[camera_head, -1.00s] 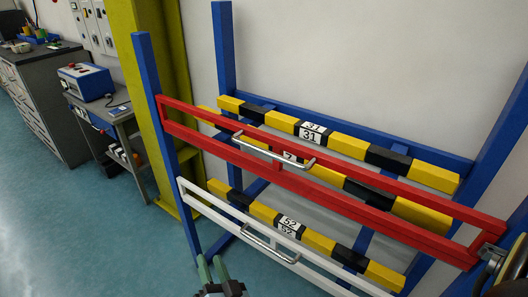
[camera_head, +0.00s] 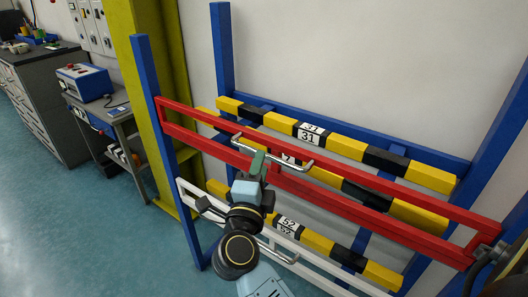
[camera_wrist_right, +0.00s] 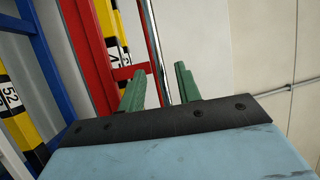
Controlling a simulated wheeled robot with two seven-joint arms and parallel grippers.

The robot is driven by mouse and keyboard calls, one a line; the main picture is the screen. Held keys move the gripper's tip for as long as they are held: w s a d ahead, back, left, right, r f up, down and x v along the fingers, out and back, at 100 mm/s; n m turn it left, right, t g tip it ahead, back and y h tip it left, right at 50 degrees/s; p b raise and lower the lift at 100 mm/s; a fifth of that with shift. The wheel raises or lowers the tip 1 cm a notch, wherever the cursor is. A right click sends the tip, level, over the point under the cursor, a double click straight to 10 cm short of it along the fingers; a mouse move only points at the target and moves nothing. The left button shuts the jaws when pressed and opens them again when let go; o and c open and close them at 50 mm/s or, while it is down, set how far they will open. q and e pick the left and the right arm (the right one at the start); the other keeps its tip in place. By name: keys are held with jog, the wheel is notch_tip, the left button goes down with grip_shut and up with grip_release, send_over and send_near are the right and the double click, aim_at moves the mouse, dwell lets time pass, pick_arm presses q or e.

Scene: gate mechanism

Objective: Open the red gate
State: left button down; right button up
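The red gate (camera_head: 330,190) is a long red rail frame across the blue posts, in its closed-looking position along the rack. Its chrome handle (camera_head: 292,167) is partly hidden by my right gripper (camera_head: 256,163) at the left end. In the right wrist view, the handle (camera_wrist_right: 153,40) runs down between the two green fingertips of the right gripper (camera_wrist_right: 160,85). The fingers are open, with a gap on each side of the bar. The gate's red frame (camera_wrist_right: 90,50) is left of the fingers.
A white gate (camera_head: 312,268) with its own chrome handle (camera_head: 278,252) is lower down, partly behind my right arm. Yellow-black numbered beams (camera_head: 345,140) lie behind the gates. A yellow column (camera_head: 150,90) and a small equipment table (camera_head: 120,115) stand left. Floor at left is clear.

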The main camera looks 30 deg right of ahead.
aim_at(267, 163)
jog(key=shift+x, duration=2.2)
jog(key=shift+c, duration=0.2)
grip_shut()
